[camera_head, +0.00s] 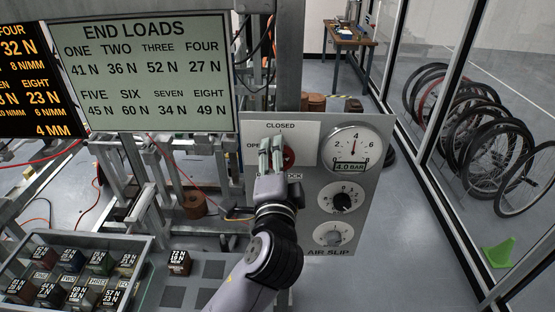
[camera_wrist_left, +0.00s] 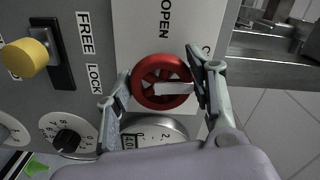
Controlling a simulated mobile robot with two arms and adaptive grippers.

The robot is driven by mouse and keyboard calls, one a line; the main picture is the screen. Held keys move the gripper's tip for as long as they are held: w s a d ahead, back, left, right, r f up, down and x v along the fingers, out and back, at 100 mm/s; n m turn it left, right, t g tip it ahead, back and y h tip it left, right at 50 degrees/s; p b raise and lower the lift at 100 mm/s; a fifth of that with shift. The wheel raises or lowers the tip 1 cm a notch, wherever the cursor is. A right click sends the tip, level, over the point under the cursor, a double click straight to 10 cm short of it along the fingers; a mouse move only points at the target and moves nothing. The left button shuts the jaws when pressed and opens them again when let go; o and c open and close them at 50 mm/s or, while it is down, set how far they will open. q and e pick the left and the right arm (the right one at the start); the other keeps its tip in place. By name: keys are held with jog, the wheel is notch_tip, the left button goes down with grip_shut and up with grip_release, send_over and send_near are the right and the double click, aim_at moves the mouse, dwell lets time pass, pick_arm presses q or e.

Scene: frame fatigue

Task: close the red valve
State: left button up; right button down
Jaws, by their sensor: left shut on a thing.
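The red valve (camera_wrist_left: 160,60) is a round handwheel on a grey panel (camera_head: 320,205). In the head view the red valve (camera_head: 289,156) is mostly hidden by my left gripper (camera_head: 272,145). In the left wrist view the two fingers of my left gripper (camera_wrist_left: 157,70) lie on opposite sides of the wheel, shut on it. A white bar on the wheel points right, to the side where a letter C shows; the right finger hides part of that label. OPEN is printed above the wheel there. In the head view CLOSED stands above the valve and OPEN to its left. My right gripper is not in view.
A pressure gauge (camera_head: 353,149) reading 4.0 bar and two dials (camera_head: 342,198) sit on the panel's right. The wrist view shows a yellow knob (camera_wrist_left: 25,57) by FREE and LOCK. A tray of labelled blocks (camera_head: 150,262) stands lower left.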

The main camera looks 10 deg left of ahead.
pick_arm(q)
jog(key=shift+m, duration=0.6)
jog(key=o, duration=1.2)
jog(key=v, duration=0.7)
jog(key=shift+s, duration=0.35)
